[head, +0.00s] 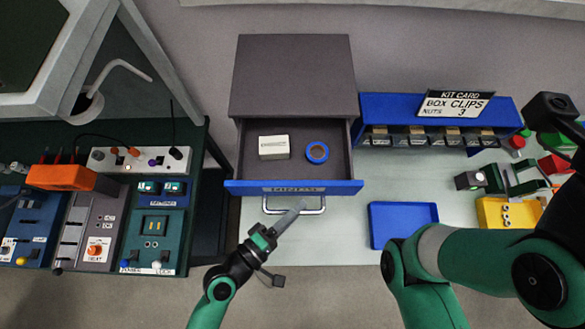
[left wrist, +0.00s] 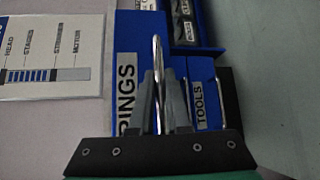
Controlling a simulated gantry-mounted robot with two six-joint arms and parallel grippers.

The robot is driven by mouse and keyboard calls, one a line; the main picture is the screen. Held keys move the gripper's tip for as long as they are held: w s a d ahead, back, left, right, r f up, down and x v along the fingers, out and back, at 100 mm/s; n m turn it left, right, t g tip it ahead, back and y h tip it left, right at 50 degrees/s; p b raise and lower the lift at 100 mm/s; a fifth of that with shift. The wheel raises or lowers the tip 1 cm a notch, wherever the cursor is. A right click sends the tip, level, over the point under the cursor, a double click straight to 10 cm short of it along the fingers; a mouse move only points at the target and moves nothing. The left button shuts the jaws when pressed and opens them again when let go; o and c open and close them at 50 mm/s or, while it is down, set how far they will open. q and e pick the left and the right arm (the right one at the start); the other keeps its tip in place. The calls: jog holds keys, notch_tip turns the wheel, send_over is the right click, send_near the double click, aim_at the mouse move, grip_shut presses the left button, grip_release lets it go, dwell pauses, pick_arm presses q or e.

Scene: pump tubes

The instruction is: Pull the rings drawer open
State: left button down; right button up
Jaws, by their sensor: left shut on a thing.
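The rings drawer (head: 230,187) stands pulled out of the dark grey cabinet (head: 292,80) in the head view, its inside exposed. It holds a pale box (head: 273,147) and a blue ring-shaped roll (head: 317,152). Its blue front, lettered "RINGS" in part, shows in the left wrist view (left wrist: 127,50). My left gripper (head: 298,208) is at the drawer's metal bar handle (head: 318,211). In the left wrist view the fingers (left wrist: 160,95) are shut on the handle (left wrist: 157,55). No fingertips of my right gripper can be made out.
A drawer labelled "TOOLS" (left wrist: 203,100) with its own handle lies beside the rings drawer. A blue tray (head: 402,222) lies right of the drawer, and a blue bin rack (head: 385,108) stands behind it. Instrument panels (head: 95,225) fill the left bench. My right arm covers the lower right.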

pick_arm(q)
jog(key=shift+s, duration=0.25)
jog(key=shift+w, duration=0.1)
jog(key=c, duration=0.9)
grip_release()
jog(key=p+v, duration=0.2)
jog(key=v, duration=0.9)
jog(key=shift+s+a, duration=0.15)
jog(key=shift+s, duration=0.15)
